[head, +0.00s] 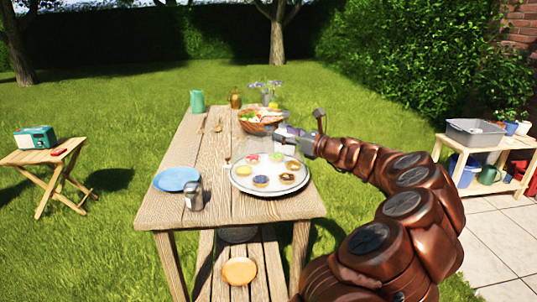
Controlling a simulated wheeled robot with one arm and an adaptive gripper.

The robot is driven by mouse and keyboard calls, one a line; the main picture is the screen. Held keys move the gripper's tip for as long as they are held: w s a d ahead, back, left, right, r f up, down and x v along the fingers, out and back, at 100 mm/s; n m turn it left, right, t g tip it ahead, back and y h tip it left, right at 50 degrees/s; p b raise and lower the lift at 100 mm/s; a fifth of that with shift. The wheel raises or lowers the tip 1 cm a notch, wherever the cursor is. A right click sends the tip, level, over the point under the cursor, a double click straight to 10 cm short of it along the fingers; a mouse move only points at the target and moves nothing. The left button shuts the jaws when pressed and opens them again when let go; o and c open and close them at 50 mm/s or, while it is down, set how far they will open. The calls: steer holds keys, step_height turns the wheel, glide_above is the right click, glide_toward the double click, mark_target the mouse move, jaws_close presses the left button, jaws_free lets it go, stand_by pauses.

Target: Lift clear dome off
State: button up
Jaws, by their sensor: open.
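The clear dome (243,157) stands over a round silvery tray (264,191) on the wooden table. Its outline is faint. Several small tarts (261,181) with coloured tops show through it. My gripper (282,131) is open, at the top of the dome on its far right side. It reaches in from the right. The dome's knob is hard to make out, and I cannot tell whether the fingers touch it or stand around it.
A basket of food (259,121) stands close behind my gripper. A blue plate (177,179) and a metal cup (194,195) are left of the tray. A green pitcher (197,101), a brown bottle (235,98) and a flower vase (267,95) stand at the far end. The left-middle tabletop is mostly clear.

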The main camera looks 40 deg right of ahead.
mark_target(272, 126)
steer(key=w, duration=0.5)
steer(key=shift+w+a, duration=0.2)
steer(key=shift+w, duration=0.15)
jaws_close()
stand_by(0.3)
